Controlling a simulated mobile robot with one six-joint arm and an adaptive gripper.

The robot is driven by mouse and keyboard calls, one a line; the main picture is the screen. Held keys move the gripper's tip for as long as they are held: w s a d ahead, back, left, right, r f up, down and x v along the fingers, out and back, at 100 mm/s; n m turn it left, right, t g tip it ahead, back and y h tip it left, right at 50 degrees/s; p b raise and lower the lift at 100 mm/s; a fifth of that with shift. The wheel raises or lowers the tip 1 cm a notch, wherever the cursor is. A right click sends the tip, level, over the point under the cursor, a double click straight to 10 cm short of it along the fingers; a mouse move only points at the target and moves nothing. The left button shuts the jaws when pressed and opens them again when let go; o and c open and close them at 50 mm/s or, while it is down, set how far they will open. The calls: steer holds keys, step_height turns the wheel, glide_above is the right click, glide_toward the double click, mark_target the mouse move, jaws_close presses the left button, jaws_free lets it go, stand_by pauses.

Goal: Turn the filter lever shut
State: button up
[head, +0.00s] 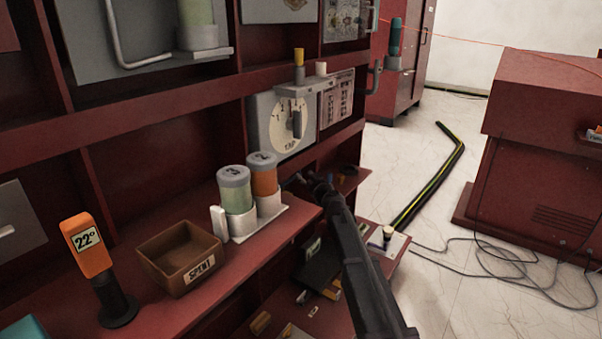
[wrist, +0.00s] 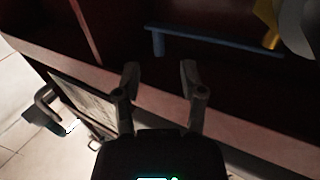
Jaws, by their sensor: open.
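A blue bar with a short upright end (wrist: 215,47) shows in the wrist view, inside the dark red shelf beyond my fingertips. It may be the filter lever, but I cannot tell for sure. My gripper (wrist: 159,76) is open and empty, with its two fingers apart and pointing towards the bar without visibly touching it. In the head view my gripper (head: 295,184) is small and dark at the end of my arm, just right of the canisters and below the tap dial. The lever cannot be made out clearly there.
Green (head: 237,192) and orange (head: 263,175) canisters stand in a white holder close to my gripper. A tap dial panel (head: 292,122) is above. A spent bin (head: 180,256) and orange thermometer (head: 88,247) are at left. Floor at right has loose cables (head: 500,265).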

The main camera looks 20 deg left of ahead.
steer(key=v, duration=0.6)
steer(key=shift+s, duration=0.25)
steer(key=d+r+m+t+h+p, duration=0.25)
steer(key=d+m+t+h, duration=0.35)
steer(key=d, duration=0.8)
steer(key=s+d+f+m+g+h+p, duration=0.1)
steer(key=s+d+f+m+g+h, duration=0.15)
steer(key=d+h, duration=0.4)
steer(key=s+d+f+m+g+h+p, duration=0.1)
steer(key=s+d+m+g+h+p, duration=0.2)
steer(key=d, duration=0.6)
steer(key=s+d+f+g+p, duration=0.1)
steer(key=s+d+f+g, duration=0.25)
steer(key=s, duration=0.25)
steer(key=s+d+f+g, duration=0.2)
steer(key=s+d+g, duration=0.25)
steer(key=s, duration=0.25)
steer(key=s+f+n+g+y+p, duration=0.1)
steer(key=s+n+g+y+p, duration=0.4)
steer(key=s, duration=1.1)
step_height(320, 180, up, 37)
steer(key=m+g+h+p, duration=0.1)
steer(key=p, duration=3.4)
steer(key=shift+w+a+m+p, duration=0.2)
steer(key=shift+w+m+p, duration=0.1)
steer(key=shift+m+p, duration=0.1)
